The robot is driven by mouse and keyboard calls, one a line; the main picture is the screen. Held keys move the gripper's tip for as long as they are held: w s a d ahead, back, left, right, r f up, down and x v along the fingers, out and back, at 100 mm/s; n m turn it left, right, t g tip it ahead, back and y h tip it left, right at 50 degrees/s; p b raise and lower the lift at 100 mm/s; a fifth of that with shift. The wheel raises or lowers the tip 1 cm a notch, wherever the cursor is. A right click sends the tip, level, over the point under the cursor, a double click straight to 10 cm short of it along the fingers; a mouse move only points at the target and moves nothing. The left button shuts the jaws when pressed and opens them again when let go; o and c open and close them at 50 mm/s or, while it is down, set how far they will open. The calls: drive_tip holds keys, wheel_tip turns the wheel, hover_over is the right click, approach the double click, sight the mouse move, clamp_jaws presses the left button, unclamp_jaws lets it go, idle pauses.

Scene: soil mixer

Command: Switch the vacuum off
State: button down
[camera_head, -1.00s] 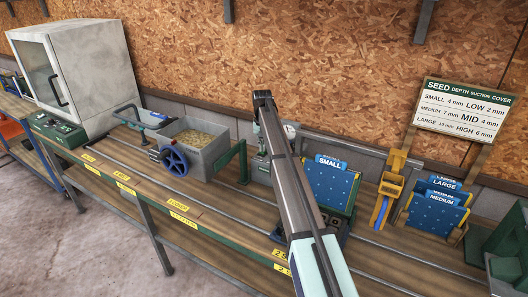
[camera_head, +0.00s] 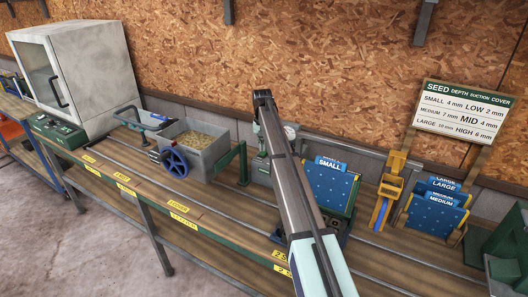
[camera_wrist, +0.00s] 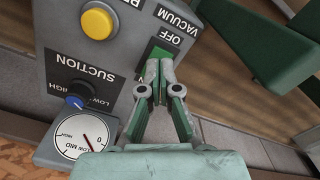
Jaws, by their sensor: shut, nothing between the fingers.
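The grey vacuum control panel (camera_wrist: 130,50) shows upside down in the wrist view. It carries the words VACUUM and OFF beside a green switch (camera_wrist: 157,54). My gripper (camera_wrist: 160,68) is shut and empty, its fingertips at the switch and covering part of it. I cannot tell whether they touch it or which way it is set. In the head view the panel (camera_head: 262,165) is mostly hidden behind my arm, and my fingertips cannot be made out there.
On the same panel are a yellow button (camera_wrist: 98,21), a suction knob (camera_wrist: 79,92) and a round gauge (camera_wrist: 84,137). A green bracket (camera_wrist: 262,45) stands to the right. In the head view, a grey bin (camera_head: 205,155) is left of my arm and a blue SMALL plate (camera_head: 328,185) right.

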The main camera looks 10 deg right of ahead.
sight(262, 154)
drive_tip(key=shift+r+p, duration=1.1)
drive_tip(key=shift+r, duration=1.6)
